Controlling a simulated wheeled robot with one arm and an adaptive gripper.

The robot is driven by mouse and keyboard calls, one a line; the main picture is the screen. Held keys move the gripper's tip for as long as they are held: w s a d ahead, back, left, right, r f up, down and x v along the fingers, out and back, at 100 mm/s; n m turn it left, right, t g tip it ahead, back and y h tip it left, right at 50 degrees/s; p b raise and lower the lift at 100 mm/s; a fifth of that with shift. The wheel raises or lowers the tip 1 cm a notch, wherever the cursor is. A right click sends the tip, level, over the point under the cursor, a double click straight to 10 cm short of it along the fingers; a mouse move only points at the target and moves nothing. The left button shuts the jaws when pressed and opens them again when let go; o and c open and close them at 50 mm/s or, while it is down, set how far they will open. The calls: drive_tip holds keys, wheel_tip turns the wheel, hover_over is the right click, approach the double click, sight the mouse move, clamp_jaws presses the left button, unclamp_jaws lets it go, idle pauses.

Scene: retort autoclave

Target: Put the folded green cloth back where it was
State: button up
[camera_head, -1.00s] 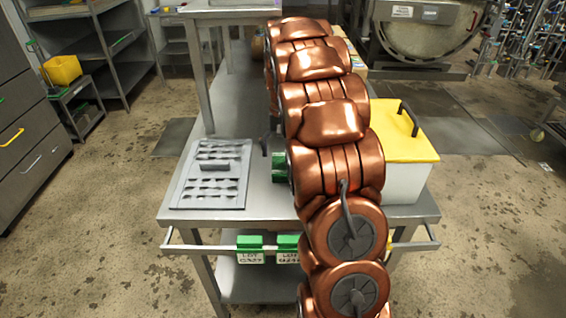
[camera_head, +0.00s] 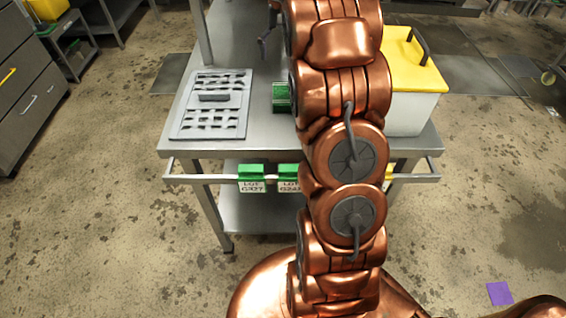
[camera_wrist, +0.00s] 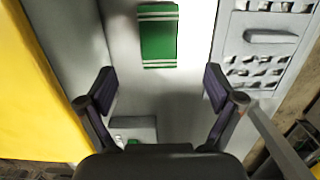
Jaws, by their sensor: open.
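The folded green cloth (camera_wrist: 158,35), with white stripes near its ends, lies flat on a pale surface in the wrist view. In the head view a green patch (camera_head: 281,97) on the metal table, partly behind my arm, appears to be the same cloth. My gripper (camera_wrist: 158,85) is open with nothing between its fingers. In the wrist picture the cloth lies beyond the fingertips, apart from them. My arm hides the gripper in the head view.
A grey slotted tray (camera_head: 184,118) lies left on the table (camera_head: 262,140). A white box with a yellow lid (camera_head: 408,66) stands right. Green-topped lot tags (camera_head: 250,178) hang by the front rail. A purple piece (camera_head: 499,293) lies on the floor.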

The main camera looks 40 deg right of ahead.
drive_tip(key=s+a+n, duration=0.3)
drive_tip(key=s+a, duration=1)
drive_tip(key=a, duration=0.3)
drive_tip(key=s+a+f+n, duration=0.2)
drive_tip(key=s+a+f, duration=0.1)
drive_tip(key=s, duration=0.6)
drive_tip(key=s+a+f+n, duration=0.2)
drive_tip(key=s+a, duration=0.3)
drive_tip(key=s, duration=0.5)
drive_tip(key=shift+a+f+g+h, duration=0.3)
drive_tip(key=shift+f+h, duration=0.1)
drive_tip(key=shift+f, duration=0.45)
wheel_tip(320, 180, up, 5)
drive_tip(key=p, duration=0.5)
drive_tip(key=shift+f, duration=0.1)
drive_tip(key=shift+c, duration=0.3)
